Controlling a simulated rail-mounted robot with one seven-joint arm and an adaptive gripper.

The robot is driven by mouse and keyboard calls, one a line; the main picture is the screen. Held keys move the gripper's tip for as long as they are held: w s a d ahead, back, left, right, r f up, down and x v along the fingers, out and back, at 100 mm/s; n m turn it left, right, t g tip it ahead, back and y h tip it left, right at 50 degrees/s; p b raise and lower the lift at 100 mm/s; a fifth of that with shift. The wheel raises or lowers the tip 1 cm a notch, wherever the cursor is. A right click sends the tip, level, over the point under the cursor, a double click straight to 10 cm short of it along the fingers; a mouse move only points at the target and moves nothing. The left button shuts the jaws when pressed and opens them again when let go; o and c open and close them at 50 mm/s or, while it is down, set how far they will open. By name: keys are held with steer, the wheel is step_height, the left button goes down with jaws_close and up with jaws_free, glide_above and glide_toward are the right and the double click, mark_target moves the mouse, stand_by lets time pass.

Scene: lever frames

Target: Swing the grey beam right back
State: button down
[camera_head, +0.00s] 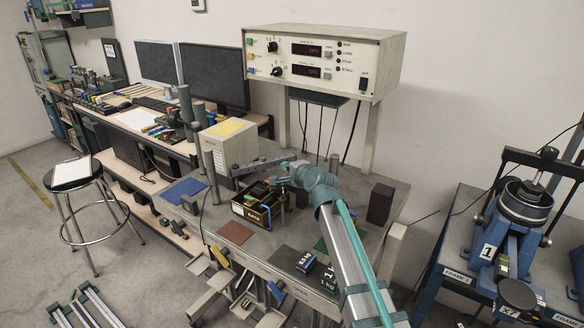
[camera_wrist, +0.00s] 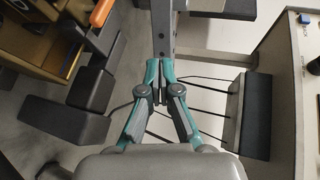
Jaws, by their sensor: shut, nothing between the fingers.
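The grey beam (camera_head: 258,164) is a flat bar with holes, lying roughly level above the bench, from the grey post at its left to my gripper at its right. In the wrist view the beam (camera_wrist: 164,30) runs from the top edge down to my fingertips. My gripper (camera_head: 282,179) is at the beam's right end. In the wrist view its teal and grey fingers (camera_wrist: 160,68) are shut with nothing between them, close against the beam's near end. I cannot tell whether they touch it. My arm hides the bench behind the gripper.
An open box (camera_head: 243,213) stands under the beam. The control panel (camera_head: 322,62) overhangs the back.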

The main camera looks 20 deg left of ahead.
mark_target(281, 160)
steer(key=shift+p+x, duration=0.35)
steer(key=shift+x, duration=1.45)
steer(key=w+a, duration=0.1)
steer(key=w+a+b, duration=0.1)
steer(key=w, duration=0.1)
steer(key=shift+w+a+f, duration=0.1)
steer(key=shift+w+a, duration=0.15)
steer(key=shift+a, duration=0.1)
steer(key=shift+s, duration=0.1)
steer(key=shift+d, duration=0.15)
